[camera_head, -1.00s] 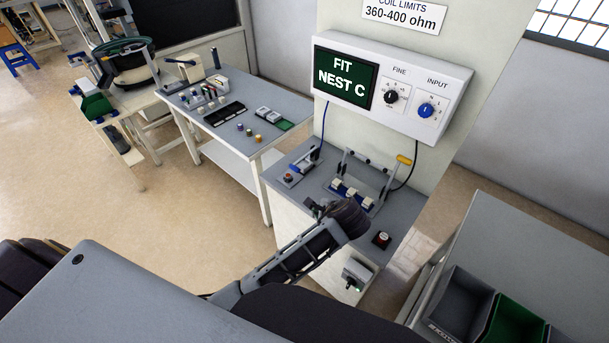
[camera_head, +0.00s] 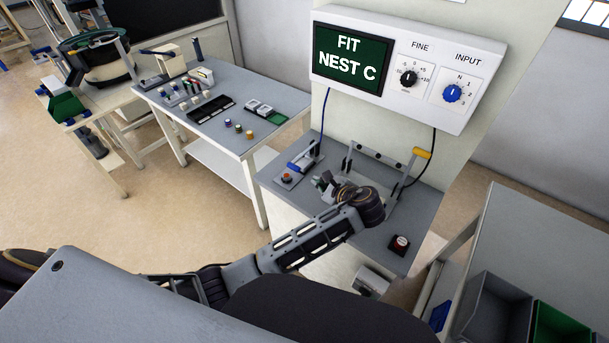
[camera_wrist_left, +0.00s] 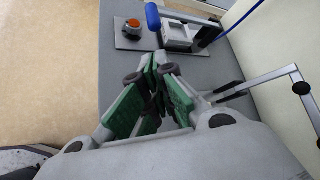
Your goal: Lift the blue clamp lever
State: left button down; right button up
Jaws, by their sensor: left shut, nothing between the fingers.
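The blue clamp lever (camera_head: 298,165) is on a small fixture on the left part of the grey bench top. In the left wrist view it is a blue grip (camera_wrist_left: 153,17) at the top, beside a light grey block (camera_wrist_left: 178,35). My left gripper (camera_head: 324,184) is above the bench, to the right of the lever and apart from it. In the left wrist view its green-padded fingers (camera_wrist_left: 152,70) are shut and empty, with the lever beyond their tips. My right gripper does not show.
An orange-red button (camera_head: 287,177) is beside the lever. A metal frame with a yellow handle (camera_head: 422,153) stands to the right, partly behind my arm. A red-and-black button box (camera_head: 399,244) is at the bench's front right. The console (camera_head: 405,70) hangs above.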

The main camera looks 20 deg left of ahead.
pick_arm(q)
jog(key=shift+w+a+f, duration=0.1)
jog(key=shift+w+a, duration=0.05)
jog(key=shift+w, duration=0.1)
dwell(0.3)
jog(key=shift+w+a+f, duration=0.3)
jog(key=shift+w+a, duration=0.05)
jog(key=shift+a, duration=0.05)
jog(key=x, duration=0.7)
jog(key=shift+b, duration=0.3)
jog(key=shift+x, duration=0.8)
jog(key=shift+r, duration=0.15)
